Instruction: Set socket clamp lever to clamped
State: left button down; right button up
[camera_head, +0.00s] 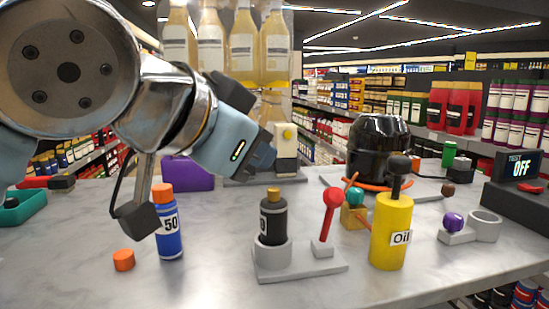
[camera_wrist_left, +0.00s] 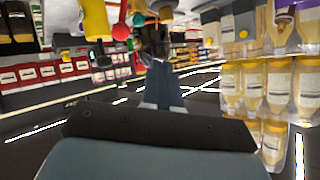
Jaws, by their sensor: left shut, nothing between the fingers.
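A grey socket base (camera_head: 300,262) stands at the front middle of the table, with a dark bottle (camera_head: 272,225) upright in its round socket. Its lever, with a red ball (camera_head: 333,197), stands nearly upright, leaning slightly right. The red ball also shows at the top of the left wrist view (camera_wrist_left: 121,32). A second grey base (camera_head: 485,226) at the right has an empty ring and a low purple knob (camera_head: 453,222). My left gripper (camera_head: 268,160) is shut and empty, above and behind the dark bottle, apart from the red lever; its fingers show in the wrist view (camera_wrist_left: 161,84).
A yellow oil can (camera_head: 392,235) stands close right of the red lever. A blue bottle (camera_head: 168,235) and a loose orange cap (camera_head: 123,260) are at the left. A black pump (camera_head: 378,150) stands behind. The front table strip is clear.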

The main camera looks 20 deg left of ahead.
aim_at(328, 217)
jog(key=k, duration=1)
